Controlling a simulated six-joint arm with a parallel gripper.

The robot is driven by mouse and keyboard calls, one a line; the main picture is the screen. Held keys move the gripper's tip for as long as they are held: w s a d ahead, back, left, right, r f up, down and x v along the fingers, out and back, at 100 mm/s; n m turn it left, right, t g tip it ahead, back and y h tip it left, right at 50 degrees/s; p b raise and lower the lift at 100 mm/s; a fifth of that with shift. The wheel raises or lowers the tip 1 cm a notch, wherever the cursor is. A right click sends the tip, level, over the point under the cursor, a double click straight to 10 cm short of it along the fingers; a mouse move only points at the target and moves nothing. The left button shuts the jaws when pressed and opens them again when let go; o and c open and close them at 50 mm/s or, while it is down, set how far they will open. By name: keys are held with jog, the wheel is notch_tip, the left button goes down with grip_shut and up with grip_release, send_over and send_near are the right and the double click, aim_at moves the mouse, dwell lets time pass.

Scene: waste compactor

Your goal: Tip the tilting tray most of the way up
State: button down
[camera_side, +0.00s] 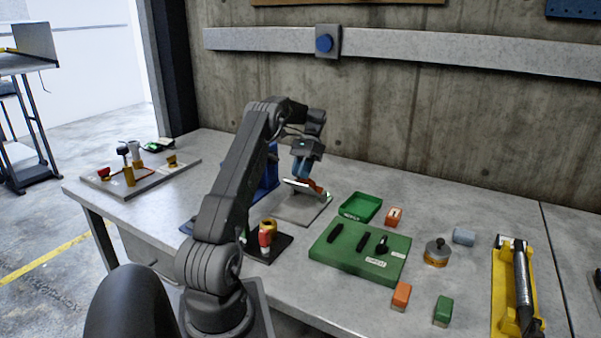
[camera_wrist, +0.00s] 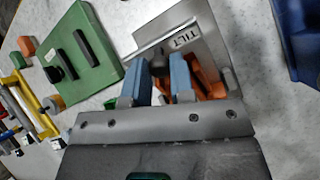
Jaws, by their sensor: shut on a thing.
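The tilting tray (camera_side: 297,185) is a thin pale plate above a grey base plate (camera_side: 303,208) in the side view. It looks slanted, but its exact angle is hard to tell. Orange pieces (camera_side: 316,188) show at it, and also in the wrist view (camera_wrist: 204,78). A TILT label (camera_wrist: 185,38) is on the grey plate in the wrist view. My gripper (camera_side: 301,170) points down at the tray. Its blue fingers (camera_wrist: 160,82) are shut on a dark part between them, apparently the tray's grip; the contact is partly hidden.
A blue bin (camera_side: 268,172) stands behind my arm. To the right are a green tray (camera_side: 361,207), a green board with black handles (camera_side: 345,262), and small orange and green blocks. A yellow-framed roller (camera_side: 519,285) lies at the far right. The wall is behind.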

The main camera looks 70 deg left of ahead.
jog(key=shift+w+a+f, duration=0.1)
jog(key=c, duration=1)
grip_release()
